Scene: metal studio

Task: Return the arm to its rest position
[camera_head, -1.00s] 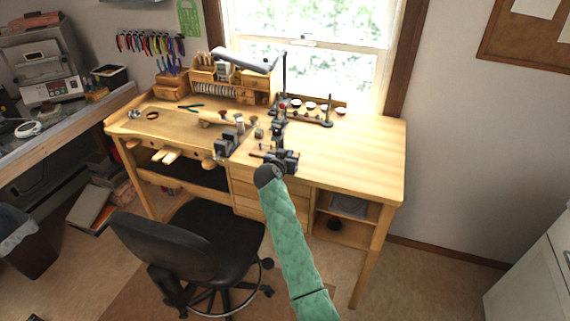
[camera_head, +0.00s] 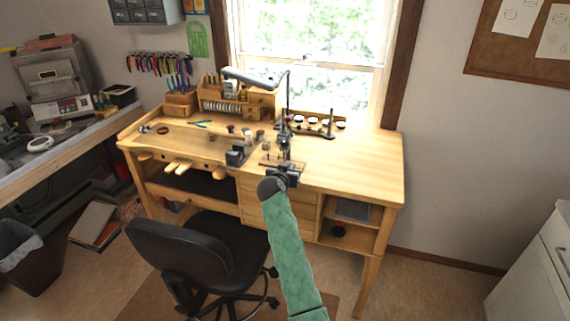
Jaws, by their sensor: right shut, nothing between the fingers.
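My right arm (camera_head: 290,250), in a green padded sleeve, comes up from the bottom of the head view. It reaches toward the front edge of the wooden workbench (camera_head: 355,165). My right gripper (camera_head: 287,172), dark and small in the picture, is at the end of this arm, over the bench's front edge. It is shut and holds nothing. The fingertips are hard to tell from the dark tools behind them. My left arm and gripper are not in view.
Small tools and a dark block (camera_head: 236,156) crowd the bench middle. A lamp (camera_head: 250,78) stands behind. The bench's right side is clear. A black chair (camera_head: 190,255) stands in front, left of my arm. A white cabinet (camera_head: 540,275) is at the right.

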